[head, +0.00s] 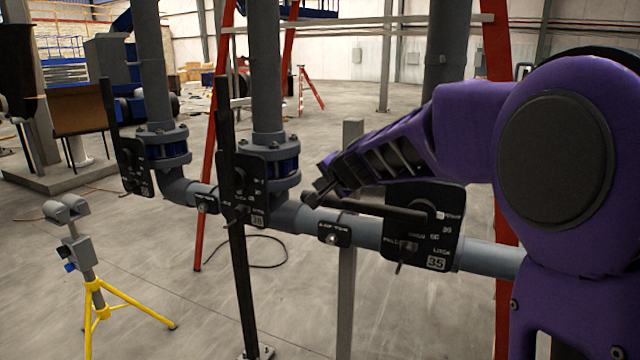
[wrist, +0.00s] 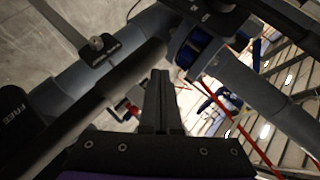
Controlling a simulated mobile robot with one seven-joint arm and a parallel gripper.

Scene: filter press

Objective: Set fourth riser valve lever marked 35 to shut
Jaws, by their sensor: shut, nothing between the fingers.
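The valve plate marked 35 (head: 432,238) sits on the grey pipe at the right in the head view. Its dark lever (head: 375,207) lies nearly level, reaching left from the plate's pivot to a thicker end. My gripper (head: 320,190) is shut and empty, beside and slightly above that lever end; I cannot tell whether they touch. In the wrist view my closed fingers (wrist: 160,90) point up the picture, and a thick dark bar, probably the lever (wrist: 95,95), runs diagonally to their left. My purple arm hides the area behind and right of the plate.
A plate marked 38 (head: 258,220) with an upright lever (head: 225,130) stands just left of my gripper. Another plate (head: 132,165) with an upright lever is farther left. A grey post (head: 346,290) supports the pipe. A yellow tripod stand (head: 98,295) is at lower left.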

